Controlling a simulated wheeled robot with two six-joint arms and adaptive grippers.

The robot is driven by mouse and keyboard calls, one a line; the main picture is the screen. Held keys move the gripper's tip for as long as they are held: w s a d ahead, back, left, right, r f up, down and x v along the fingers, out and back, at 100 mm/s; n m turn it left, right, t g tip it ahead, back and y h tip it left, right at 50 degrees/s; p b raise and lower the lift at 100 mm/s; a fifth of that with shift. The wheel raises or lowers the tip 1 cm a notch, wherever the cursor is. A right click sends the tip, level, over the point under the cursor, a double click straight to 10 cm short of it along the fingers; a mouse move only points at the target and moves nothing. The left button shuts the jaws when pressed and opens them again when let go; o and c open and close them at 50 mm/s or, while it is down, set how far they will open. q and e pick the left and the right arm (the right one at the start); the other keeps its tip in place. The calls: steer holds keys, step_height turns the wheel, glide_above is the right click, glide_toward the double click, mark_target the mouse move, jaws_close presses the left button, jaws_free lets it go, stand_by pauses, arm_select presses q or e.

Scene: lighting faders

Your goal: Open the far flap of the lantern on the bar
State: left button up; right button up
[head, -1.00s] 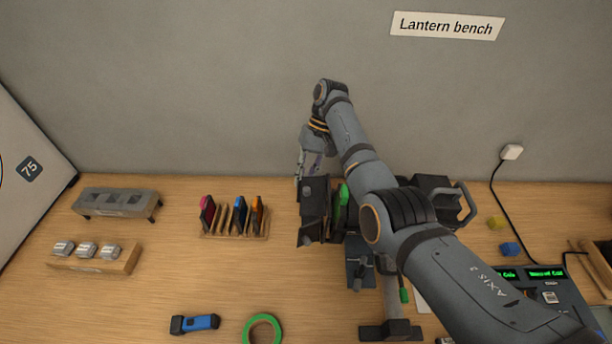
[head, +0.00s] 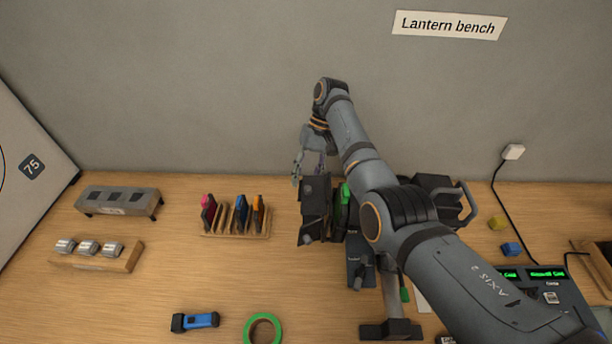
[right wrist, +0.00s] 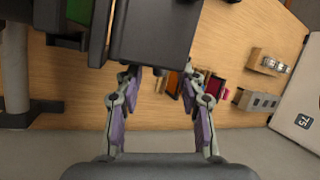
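The lantern (head: 436,190) is a dark box on the bar stand, partly hidden behind my right arm. Its dark flaps (head: 315,207) stand at its left end in the head view, with a green piece (head: 346,195) beside them. In the right wrist view a dark flap (right wrist: 155,35) fills the top middle. My right gripper (head: 308,166) is at the far side of the flaps, near the wall. In the right wrist view its two fingers (right wrist: 160,72) are spread apart near the flap's edge. I cannot tell whether they touch it. My left gripper is not in view.
A rack of coloured gel frames (head: 235,235) stands left of the lantern. A grey block (head: 118,201), a wooden holder (head: 98,262), a blue torch (head: 194,322) and green tape (head: 263,329) lie further out. The lighting desk (head: 540,290) is at the right.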

steer(key=v, duration=0.7)
steer(key=shift+r, duration=0.2)
steer(key=shift+d, duration=0.1)
